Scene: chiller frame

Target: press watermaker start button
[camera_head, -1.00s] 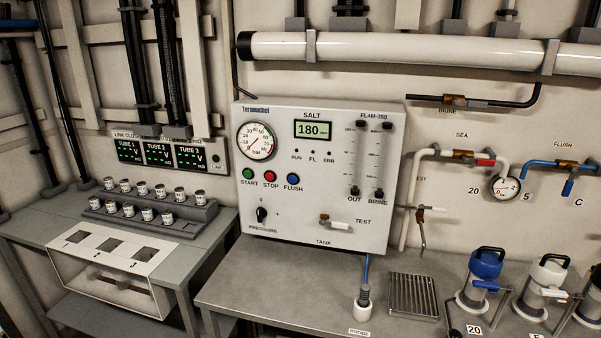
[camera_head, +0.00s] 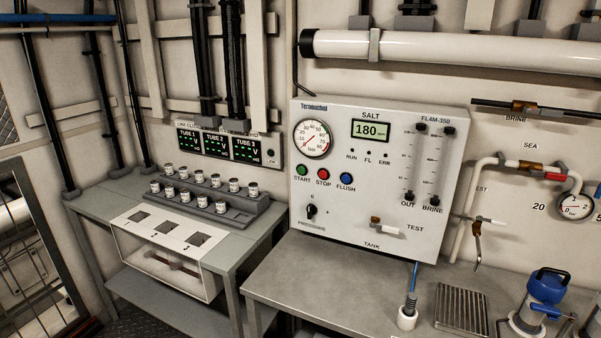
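The watermaker panel (camera_head: 350,215) is a white box on the wall above a grey bench. Its green START button (camera_head: 302,170) is at the left of a row, beside the red STOP button (camera_head: 323,174) and the blue FLUSH button (camera_head: 347,178). Above the buttons are a round bar gauge (camera_head: 312,138) and a SALT display (camera_head: 370,130) reading 180. The RUN, FL and ERR lamps under the display look dark. Neither of my grippers shows in the head view, and nothing covers the START button.
The grey bench (camera_head: 310,270) below the panel holds a probe in a white cup (camera_head: 407,318), a slotted drain tray (camera_head: 462,312) and a blue-topped filter housing (camera_head: 540,300). A lower table (camera_head: 95,205) at left carries a rack of small jars (camera_head: 210,208). Dark floor shows at bottom left.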

